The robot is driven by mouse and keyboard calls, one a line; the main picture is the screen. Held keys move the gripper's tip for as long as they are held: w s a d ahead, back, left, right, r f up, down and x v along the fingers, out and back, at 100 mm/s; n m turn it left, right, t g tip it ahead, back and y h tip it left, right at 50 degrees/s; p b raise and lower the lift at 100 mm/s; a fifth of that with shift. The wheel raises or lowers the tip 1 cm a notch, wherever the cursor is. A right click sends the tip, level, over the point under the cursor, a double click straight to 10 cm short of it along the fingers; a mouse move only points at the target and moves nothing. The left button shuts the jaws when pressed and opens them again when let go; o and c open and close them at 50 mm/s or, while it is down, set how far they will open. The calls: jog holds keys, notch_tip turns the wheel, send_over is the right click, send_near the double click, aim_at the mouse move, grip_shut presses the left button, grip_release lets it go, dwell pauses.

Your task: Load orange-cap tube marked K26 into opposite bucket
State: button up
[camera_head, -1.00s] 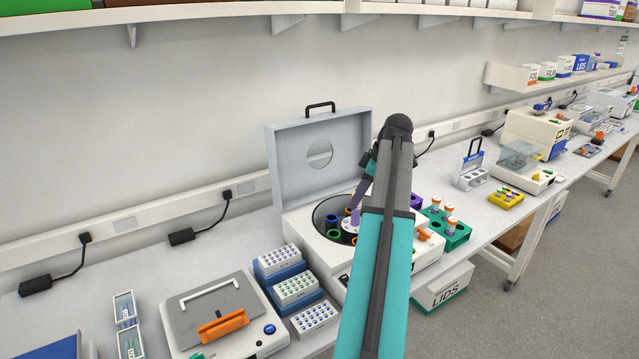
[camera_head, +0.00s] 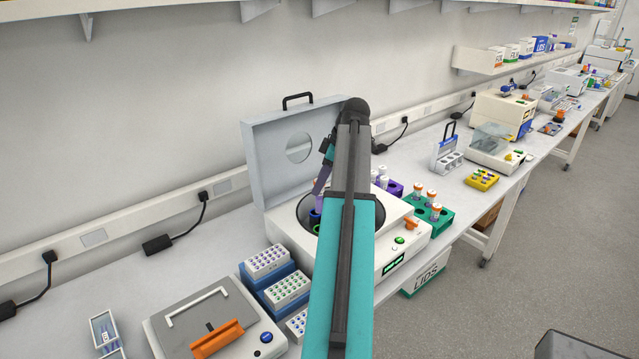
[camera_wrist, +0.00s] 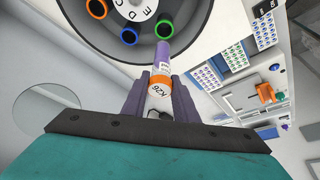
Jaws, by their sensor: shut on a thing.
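My gripper (camera_wrist: 160,98) is shut on the K26 tube (camera_wrist: 157,72), held by its cap end. The cap has a white top marked K26 and an orange band; the body is purple. In the wrist view the tube's far end points at the centrifuge rotor (camera_wrist: 135,10), overlapping the lower side of the green-rimmed bucket (camera_wrist: 165,25). I cannot tell whether they touch. A blue-rimmed bucket (camera_wrist: 130,36) and an orange-rimmed bucket (camera_wrist: 97,8) are to its left. In the head view my gripper (camera_head: 319,190) is over the open centrifuge (camera_head: 283,232); my arm hides much of the bowl.
The raised centrifuge lid (camera_head: 270,165) stands behind the bowl. Blue tube racks (camera_head: 262,281) are at its left front. A green rack (camera_head: 447,222) with orange-capped tubes and a purple rack (camera_head: 392,187) are at its right. A device with an orange handle (camera_head: 216,338) is front left.

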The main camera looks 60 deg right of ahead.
aim_at(321, 200)
jog(key=shift+f, duration=0.1)
jog(key=shift+f+b, duration=1.45)
jog(key=shift+f, duration=1.45)
jog(key=shift+s+f, duration=0.1)
jog(key=shift+f, duration=0.1)
jog(key=shift+f+b, duration=1.1)
jog(key=shift+f, duration=0.85)
jog(key=shift+f, duration=0.35)
jog(key=shift+f+b, duration=0.6)
jog(key=shift+f, duration=0.35)
jog(key=o, duration=1.6)
jog(key=shift+o, duration=0.2)
